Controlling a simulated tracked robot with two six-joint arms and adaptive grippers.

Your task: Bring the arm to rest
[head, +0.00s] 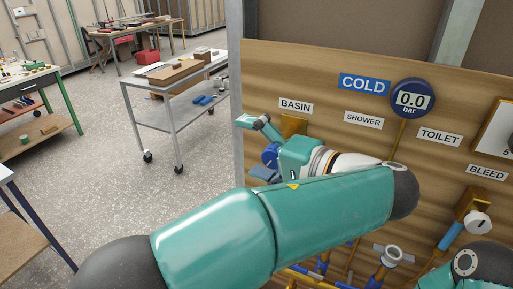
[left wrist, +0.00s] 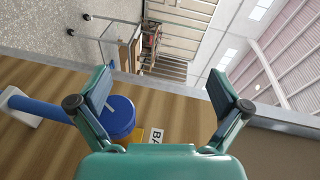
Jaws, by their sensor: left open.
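My left arm crosses the head view from the bottom left, bends at the right and points back left. Its gripper (head: 255,147) is in front of the wooden panel (head: 320,78), near the BASIN label (head: 296,105). In the left wrist view the gripper (left wrist: 160,88) has its two fingers spread wide, with nothing between the tips. A round blue knob (left wrist: 118,118) shows behind the left-hand finger; contact cannot be told. The knob is partly hidden by the gripper in the head view (head: 270,155). My right gripper is not in view.
The panel carries a gauge (head: 411,99) reading 0.0 bar, SHOWER (head: 363,120), TOILET (head: 439,137) and BLEED (head: 487,172) labels, and pipes and valves that stick out below. A grey trolley (head: 166,110) stands left of the panel. Open floor (head: 110,185) lies around it.

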